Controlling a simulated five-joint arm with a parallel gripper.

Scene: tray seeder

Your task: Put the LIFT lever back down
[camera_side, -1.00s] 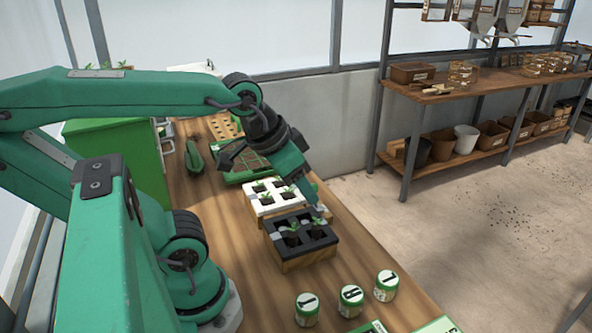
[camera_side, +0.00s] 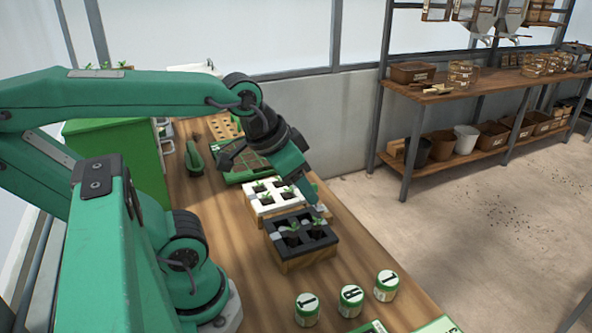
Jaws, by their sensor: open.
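Whether the tip touches anything cannot be told.
Several lidded jars, one of them at the front (camera_side: 306,311), stand near the bench's front. A green tray (camera_side: 236,178), a green handled object (camera_side: 193,160) and a green cabinet (camera_side: 115,150) lie farther back. The wooden bench (camera_side: 235,245) is bare left of the blocks.

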